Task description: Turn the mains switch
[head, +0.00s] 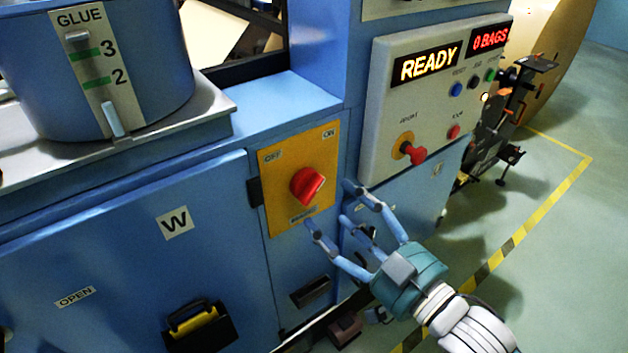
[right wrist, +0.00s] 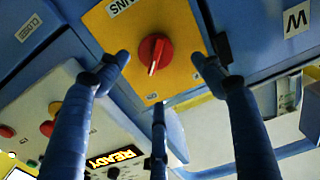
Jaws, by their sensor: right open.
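The mains switch is a red rotary knob (head: 307,186) on a yellow plate (head: 276,214) on the blue machine front. OFF is at the plate's upper left and ON at its upper right. I cannot tell surely which mark the knob points to. My right gripper (head: 333,207) is open and empty, its fingers spread just right of and below the knob. In the right wrist view the knob (right wrist: 155,54) shows between the spread fingertips, apart from them, with a pale line on its face. My left gripper is not in view.
A blue glue pot (head: 160,50) stands upper left. A yellow handle (head: 193,322) sits low on the blue door. Open floor lies right.

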